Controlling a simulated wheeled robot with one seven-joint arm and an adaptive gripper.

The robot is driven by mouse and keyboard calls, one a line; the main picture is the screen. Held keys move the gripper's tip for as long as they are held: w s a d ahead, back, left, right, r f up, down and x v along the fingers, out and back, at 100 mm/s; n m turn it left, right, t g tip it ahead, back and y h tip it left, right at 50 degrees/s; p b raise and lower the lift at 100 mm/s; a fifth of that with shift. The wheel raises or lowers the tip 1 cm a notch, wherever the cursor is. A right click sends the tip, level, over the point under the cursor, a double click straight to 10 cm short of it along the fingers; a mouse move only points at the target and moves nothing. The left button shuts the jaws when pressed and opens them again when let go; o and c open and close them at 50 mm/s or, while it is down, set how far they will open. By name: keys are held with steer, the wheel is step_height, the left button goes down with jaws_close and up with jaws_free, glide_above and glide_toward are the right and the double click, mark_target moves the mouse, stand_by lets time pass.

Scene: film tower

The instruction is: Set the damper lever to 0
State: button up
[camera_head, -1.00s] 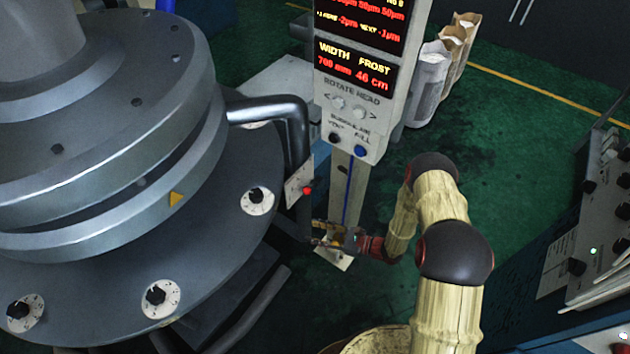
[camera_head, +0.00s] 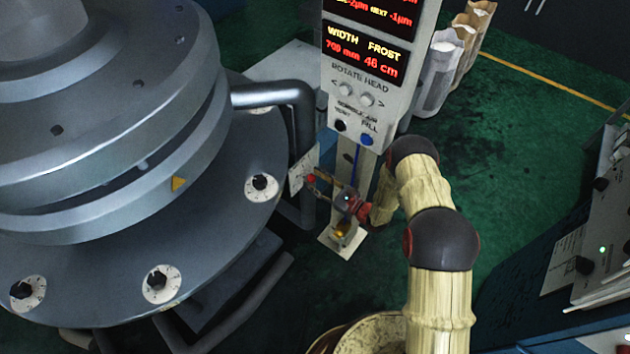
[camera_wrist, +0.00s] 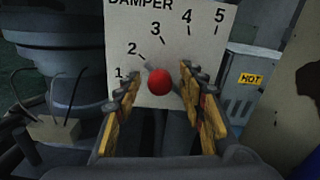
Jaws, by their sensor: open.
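The damper lever ends in a round red knob (camera_wrist: 159,81), which sits in front of a white plate (camera_wrist: 165,30) marked DAMPER. Numbers 1 to 5 show on the plate in the wrist view; no 0 is visible. In the head view the plate (camera_head: 301,170) stands beside the pipe, with the knob small and partly hidden by my fingertips. My gripper (camera_wrist: 158,102) is open, with its yellow fingers left and right of the knob. It also shows at the knob in the head view (camera_head: 317,180). Contact is unclear.
A large round metal die (camera_head: 110,150) with dials fills the left. A grey pipe (camera_head: 300,105) runs just behind the plate. A display column (camera_head: 372,70) stands close to my arm. A control console (camera_head: 600,240) is at the right. Green floor lies between.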

steer(key=shift+c, duration=1.1)
steer(key=c, duration=0.7)
jaws_close()
